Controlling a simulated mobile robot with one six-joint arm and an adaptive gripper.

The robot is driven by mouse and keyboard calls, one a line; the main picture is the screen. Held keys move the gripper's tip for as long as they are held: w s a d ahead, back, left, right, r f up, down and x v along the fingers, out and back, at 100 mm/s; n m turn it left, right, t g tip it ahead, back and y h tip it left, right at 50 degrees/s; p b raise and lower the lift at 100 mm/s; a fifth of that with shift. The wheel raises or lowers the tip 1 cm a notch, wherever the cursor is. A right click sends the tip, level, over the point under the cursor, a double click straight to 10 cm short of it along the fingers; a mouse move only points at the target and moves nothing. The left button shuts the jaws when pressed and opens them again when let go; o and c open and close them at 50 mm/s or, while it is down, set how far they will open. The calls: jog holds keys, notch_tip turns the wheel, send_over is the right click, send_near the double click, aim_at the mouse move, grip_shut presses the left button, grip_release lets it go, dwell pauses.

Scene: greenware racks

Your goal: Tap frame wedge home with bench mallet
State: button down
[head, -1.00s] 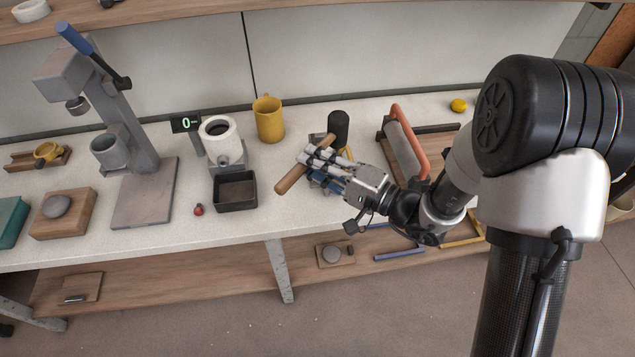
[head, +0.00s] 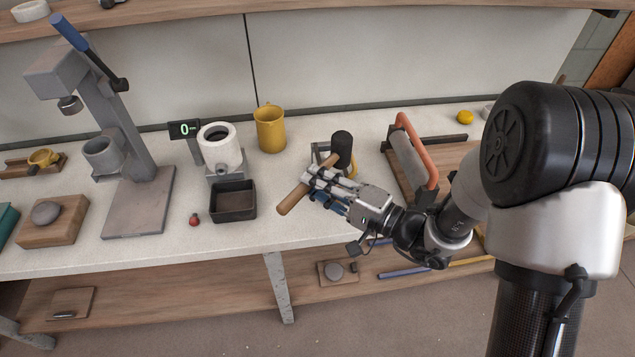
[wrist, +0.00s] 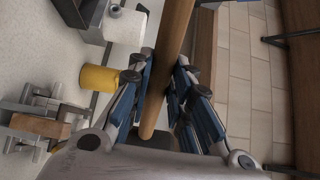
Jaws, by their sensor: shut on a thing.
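The bench mallet has a round wooden handle (head: 292,200) and what looks like its black head (head: 342,145). My gripper (head: 318,184) is shut around the handle, over the front part of the bench. The handle's near end points down and left in the head view. In the wrist view the handle (wrist: 172,50) runs between the blue-padded fingers (wrist: 168,90). A grey metal frame (head: 316,153) stands just behind the mallet, partly hidden. The wrist view shows it at lower left with a wooden block (wrist: 40,125) in it, possibly the wedge. I cannot tell how far that block is seated.
A yellow mug (head: 270,130), a black tray (head: 232,213) and a white cylinder on a stand (head: 220,142) are left of my gripper. A roller with an orange handle (head: 418,150) lies to the right. A lever press (head: 110,130) stands far left.

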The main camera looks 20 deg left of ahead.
notch_tip(320, 180, down, 6)
jog(key=b, duration=0.3)
jog(key=shift+b, duration=0.4)
jog(key=shift+r, duration=0.1)
jog(key=shift+r, duration=2.7)
